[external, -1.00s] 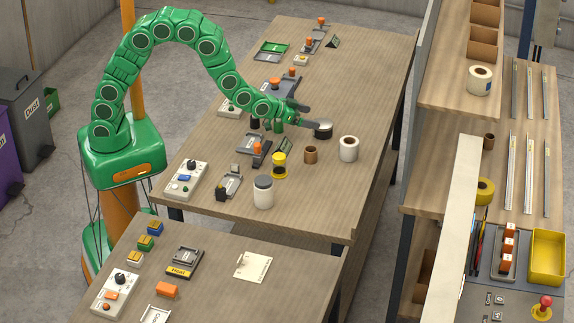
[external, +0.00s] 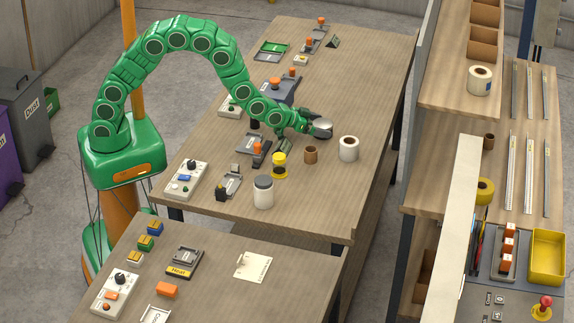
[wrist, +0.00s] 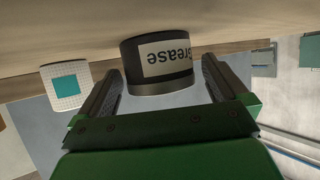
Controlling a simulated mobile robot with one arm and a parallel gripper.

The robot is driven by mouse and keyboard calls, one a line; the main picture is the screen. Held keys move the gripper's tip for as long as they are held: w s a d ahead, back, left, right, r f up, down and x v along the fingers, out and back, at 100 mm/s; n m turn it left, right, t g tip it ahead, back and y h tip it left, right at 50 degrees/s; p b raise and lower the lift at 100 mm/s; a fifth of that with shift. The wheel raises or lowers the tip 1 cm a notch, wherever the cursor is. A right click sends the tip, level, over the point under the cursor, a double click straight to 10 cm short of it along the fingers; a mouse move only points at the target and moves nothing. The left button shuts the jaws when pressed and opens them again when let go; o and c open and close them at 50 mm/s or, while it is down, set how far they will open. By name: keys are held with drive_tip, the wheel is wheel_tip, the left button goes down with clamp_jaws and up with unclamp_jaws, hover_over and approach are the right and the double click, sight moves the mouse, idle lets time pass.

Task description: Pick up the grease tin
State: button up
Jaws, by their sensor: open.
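The grease tin (external: 322,131) is a short, dark round tin on the wooden table in the external view, partly covered by my gripper (external: 318,126). In the wrist view the tin (wrist: 158,68) shows its pale "Grease" label upside down. My open gripper (wrist: 160,82) has one finger on each side of the tin, with its tips beside the tin. A gap shows on each side at the fingers, so they do not look closed on it.
A yellow-and-black container (external: 279,165) and a white jar (external: 263,192) stand nearer the front. The table right of the tin is mostly clear.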

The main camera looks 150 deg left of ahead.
sight(319, 123)
drive_tip(key=c, duration=1.1)
drive_tip(key=shift+c, duration=0.2)
drive_tip(key=shift+r, duration=0.5)
wheel_tip(319, 123, up, 2)
drive_tip(key=shift+r, duration=0.1)
drive_tip(key=s+d+r, duration=0.6)
drive_tip(key=d+r, duration=0.4)
drive_tip(key=d, duration=0.2)
drive_tip(key=shift+s+d, duration=0.2)
